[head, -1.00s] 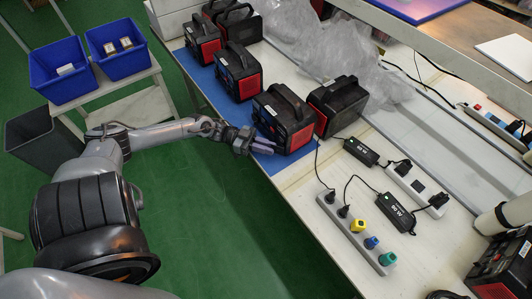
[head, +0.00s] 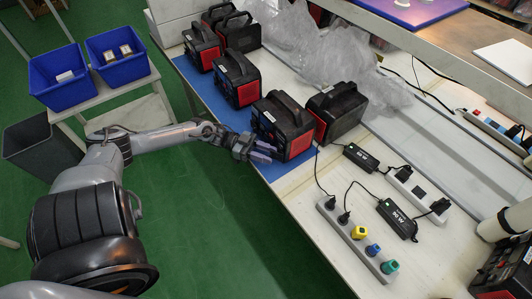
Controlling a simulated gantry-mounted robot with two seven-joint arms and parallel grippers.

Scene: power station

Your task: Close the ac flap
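A black and red power station (head: 284,126) stands on the blue mat (head: 214,101) at the middle of the bench. My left gripper (head: 264,152) is at its near lower front, with the fingertips by the front panel. I cannot tell whether they touch it. The fingers look close together, but they are too small to tell if they are open or shut. The ac flap is too small to make out, and the front panel faces partly away. My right gripper is not in view; a pale arm part (head: 512,222) shows at the right edge.
Another power station (head: 337,110) stands close behind, and more (head: 237,78) stand farther left. Power strips (head: 356,238) and black adapters (head: 397,219) with cables lie to the right. Clear plastic wrap (head: 300,45) lies behind. Blue bins (head: 59,76) stand on a side table at left.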

